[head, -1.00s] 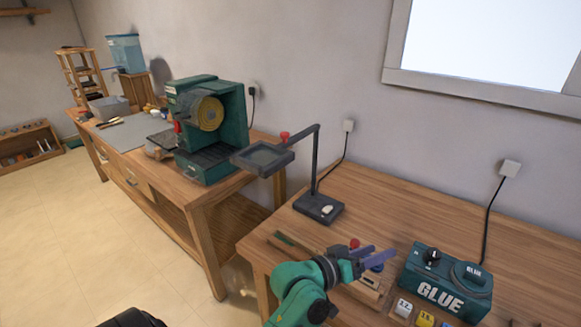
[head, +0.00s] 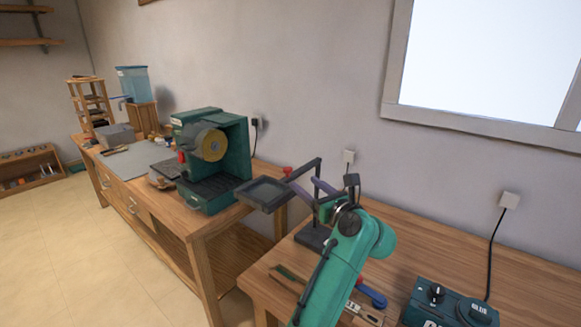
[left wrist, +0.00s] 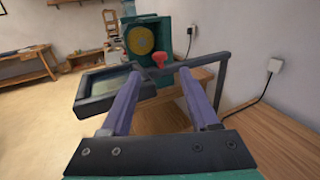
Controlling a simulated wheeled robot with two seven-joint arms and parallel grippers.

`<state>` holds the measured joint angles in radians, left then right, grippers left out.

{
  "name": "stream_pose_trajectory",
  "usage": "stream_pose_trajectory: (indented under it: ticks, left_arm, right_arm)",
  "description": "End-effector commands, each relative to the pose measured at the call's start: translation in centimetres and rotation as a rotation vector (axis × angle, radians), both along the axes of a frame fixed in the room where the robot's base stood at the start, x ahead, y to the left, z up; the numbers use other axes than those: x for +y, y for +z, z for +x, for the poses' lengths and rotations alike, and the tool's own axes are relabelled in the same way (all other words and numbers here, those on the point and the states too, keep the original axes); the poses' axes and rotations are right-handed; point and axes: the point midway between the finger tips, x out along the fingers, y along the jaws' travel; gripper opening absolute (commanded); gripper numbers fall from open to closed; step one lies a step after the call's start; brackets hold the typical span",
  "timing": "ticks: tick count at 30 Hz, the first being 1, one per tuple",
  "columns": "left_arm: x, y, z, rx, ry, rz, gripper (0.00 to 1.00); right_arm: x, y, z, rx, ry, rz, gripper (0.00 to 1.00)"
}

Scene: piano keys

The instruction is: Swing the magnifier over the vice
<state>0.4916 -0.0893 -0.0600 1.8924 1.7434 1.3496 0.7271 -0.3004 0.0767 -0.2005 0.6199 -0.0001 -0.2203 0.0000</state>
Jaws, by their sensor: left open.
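The magnifier (head: 265,193) has a dark square-framed lens on a thin arm, with a red knob (head: 287,171) at the joint, a post and a dark base partly behind my arm. The lens hangs left of the post, past the bench's left edge. My left gripper (head: 302,182) is open beside the magnifier arm. In the left wrist view the red knob (left wrist: 160,61) appears between its purple fingers, and the lens frame (left wrist: 92,97) lies left, partly behind one finger. I cannot tell contact. A low fixture with a blue handle (head: 372,293), possibly the vice, is partly hidden by my arm. My right gripper is out of view.
A green glue box (head: 448,304) stands on the near bench at right, cut by the picture edge. A green machine with a yellow wheel (head: 212,145) stands on the back bench. The near bench (head: 420,245) is clear behind the glue box.

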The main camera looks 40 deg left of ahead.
Motion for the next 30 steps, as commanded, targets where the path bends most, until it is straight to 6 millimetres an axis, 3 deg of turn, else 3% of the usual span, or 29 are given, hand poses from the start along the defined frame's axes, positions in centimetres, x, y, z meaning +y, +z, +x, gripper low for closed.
stream_pose_trajectory:
  ticks: [3,9,13,20,25,30]
  left_arm:
    - [3.2,0.8,1.1,0.001,0.004,0.005,0.62]
    - [7.2,0.5,2.8,0.001,0.001,0.005,0.62]
    - [8.3,0.2,3.2,0.000,0.001,0.002,0.62]
    - [8.4,0.0,3.2,0.000,0.000,0.002,0.62]
    - [8.4,0.1,3.2,0.000,0.000,0.002,0.00]
    - [8.3,0.1,3.2,0.000,0.000,0.002,0.00]
  right_arm:
    - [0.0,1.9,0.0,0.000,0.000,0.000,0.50]
    - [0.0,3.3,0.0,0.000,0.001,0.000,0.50]
    - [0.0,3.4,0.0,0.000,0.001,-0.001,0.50]
    - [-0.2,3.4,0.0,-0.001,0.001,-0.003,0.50]
    - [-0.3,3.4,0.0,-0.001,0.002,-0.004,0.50]
    - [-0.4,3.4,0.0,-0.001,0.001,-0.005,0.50]
